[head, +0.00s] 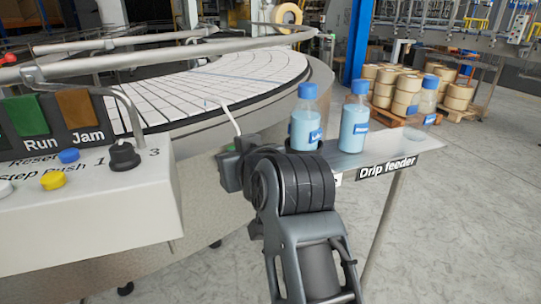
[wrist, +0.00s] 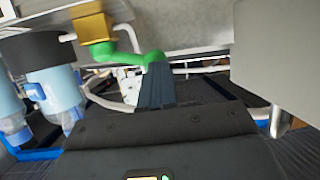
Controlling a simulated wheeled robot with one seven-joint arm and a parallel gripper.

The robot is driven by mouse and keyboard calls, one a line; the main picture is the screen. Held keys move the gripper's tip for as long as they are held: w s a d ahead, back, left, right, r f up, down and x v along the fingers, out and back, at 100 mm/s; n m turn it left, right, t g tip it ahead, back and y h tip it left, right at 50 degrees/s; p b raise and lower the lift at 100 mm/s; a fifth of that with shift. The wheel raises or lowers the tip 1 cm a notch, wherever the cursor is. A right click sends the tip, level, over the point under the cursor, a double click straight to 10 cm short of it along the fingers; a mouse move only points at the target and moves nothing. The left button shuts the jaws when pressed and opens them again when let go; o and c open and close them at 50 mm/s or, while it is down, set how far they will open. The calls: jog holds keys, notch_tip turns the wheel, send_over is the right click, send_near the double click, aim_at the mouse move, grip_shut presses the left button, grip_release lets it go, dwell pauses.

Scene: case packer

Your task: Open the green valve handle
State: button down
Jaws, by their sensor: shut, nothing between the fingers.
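The green valve handle (wrist: 128,55) shows in the wrist view, cranked sideways from a brass fitting (wrist: 94,29) at the top. My gripper (wrist: 156,72) is shut and empty, its dark fingers together. The fingertips are right by the free right end of the handle and overlap it in view; whether they touch, I cannot tell. In the head view my arm reaches to the left end of the drip feeder shelf and hides most of the valve area.
Blue-capped bottles, including one of blue liquid (head: 354,122), stand on the drip feeder shelf (head: 394,144) just right of my arm. A control panel (head: 85,215) is at the left. A curved conveyor (head: 230,78) lies behind. Open floor is at the right.

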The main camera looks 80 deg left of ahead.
jog(key=shift+s+a, duration=0.4)
jog(key=shift+s, duration=0.1)
dwell(0.4)
